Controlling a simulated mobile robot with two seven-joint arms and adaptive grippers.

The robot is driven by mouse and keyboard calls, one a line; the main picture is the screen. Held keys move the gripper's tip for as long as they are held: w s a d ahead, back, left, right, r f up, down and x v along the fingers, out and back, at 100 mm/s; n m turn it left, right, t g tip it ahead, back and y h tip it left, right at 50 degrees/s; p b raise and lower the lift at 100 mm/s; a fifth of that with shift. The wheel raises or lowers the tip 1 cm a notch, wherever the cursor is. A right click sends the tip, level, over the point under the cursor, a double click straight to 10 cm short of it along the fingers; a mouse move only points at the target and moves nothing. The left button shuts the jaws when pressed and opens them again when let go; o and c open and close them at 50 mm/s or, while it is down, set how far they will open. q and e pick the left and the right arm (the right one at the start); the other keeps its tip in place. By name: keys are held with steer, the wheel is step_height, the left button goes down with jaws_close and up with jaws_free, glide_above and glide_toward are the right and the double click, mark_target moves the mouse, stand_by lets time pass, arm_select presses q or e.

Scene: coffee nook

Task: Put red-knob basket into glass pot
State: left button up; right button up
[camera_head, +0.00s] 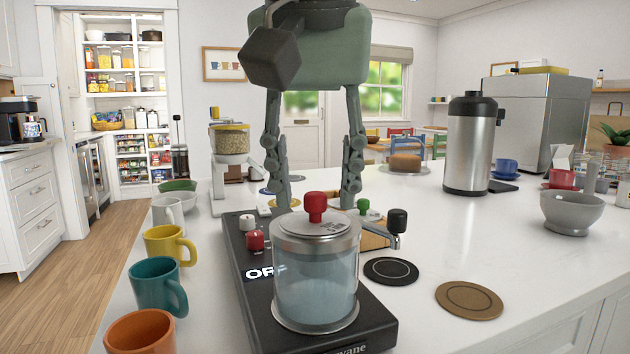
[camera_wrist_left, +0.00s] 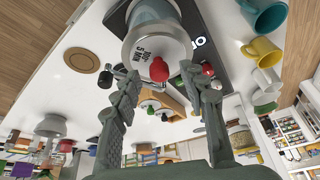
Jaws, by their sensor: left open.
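The glass pot (camera_head: 316,292) stands upright on a black base (camera_head: 250,300) on the counter and looks bluish inside. A silver lid-like top with a red knob (camera_head: 315,207), which appears to be the red-knob basket (camera_head: 290,228), sits level at the pot's mouth. I cannot tell how much of it is inside. In the left wrist view the silver top (camera_wrist_left: 150,48) and red knob (camera_wrist_left: 159,70) show close by. My left gripper (camera_head: 314,200) is open and empty, fingers pointing down, apart on either side of the knob and apparently behind it. My right gripper is out of view.
Several mugs (camera_head: 157,285) line the left counter edge. A small red knob (camera_head: 255,240) and a black-knobbed handle (camera_head: 397,220) flank the pot. Coasters (camera_head: 469,300) lie to the right, with clear counter around them. A steel dispenser (camera_head: 470,150) stands farther back.

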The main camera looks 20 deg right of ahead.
arm_select(q)
steer(key=v, duration=1.1)
steer(key=shift+r, duration=0.35)
steer(key=shift+s, duration=0.1)
